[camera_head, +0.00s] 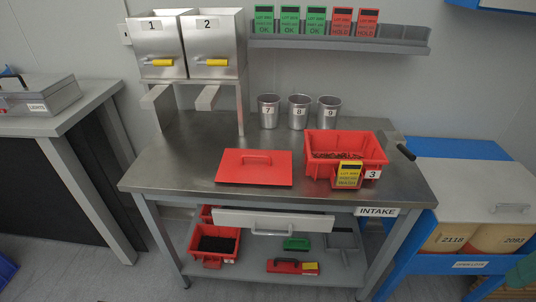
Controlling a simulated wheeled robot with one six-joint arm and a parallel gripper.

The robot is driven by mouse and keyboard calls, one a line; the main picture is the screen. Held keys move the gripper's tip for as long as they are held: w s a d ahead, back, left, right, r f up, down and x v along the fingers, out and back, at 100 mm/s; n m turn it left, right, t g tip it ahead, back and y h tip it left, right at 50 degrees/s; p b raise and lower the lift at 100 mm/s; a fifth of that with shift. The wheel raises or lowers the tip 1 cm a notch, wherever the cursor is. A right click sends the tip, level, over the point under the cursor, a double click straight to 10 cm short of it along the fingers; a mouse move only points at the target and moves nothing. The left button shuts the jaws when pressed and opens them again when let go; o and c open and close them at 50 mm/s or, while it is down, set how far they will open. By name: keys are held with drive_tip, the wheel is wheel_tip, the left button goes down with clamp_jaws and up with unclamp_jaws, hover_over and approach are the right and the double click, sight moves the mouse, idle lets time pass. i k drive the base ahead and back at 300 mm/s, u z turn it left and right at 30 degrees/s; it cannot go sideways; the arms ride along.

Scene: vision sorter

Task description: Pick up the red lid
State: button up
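The red lid (240,172) is a flat rectangular plate with a red bar handle on top. It lies flat on the steel worktable (180,150), left of the middle of the top, near its front edge. A red bin (322,150) with dark brown contents stands to its right, uncovered and apart from the lid. A yellow card (348,176) is at the bin's front, beside a tag marked 3. My gripper is not in the view.
Metal cups (299,112) marked 7, 8 and 9 stand behind. Two steel hoppers (212,38) with yellow handles stand at the back left. A grey shelf (340,44) holds green and red cards. A drawer (270,220) shows below the top. The tabletop left of the lid is clear.

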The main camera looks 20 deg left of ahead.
sight(237, 165)
drive_tip(key=u, duration=0.75)
drive_tip(key=i, duration=1)
drive_tip(key=u, duration=0.55)
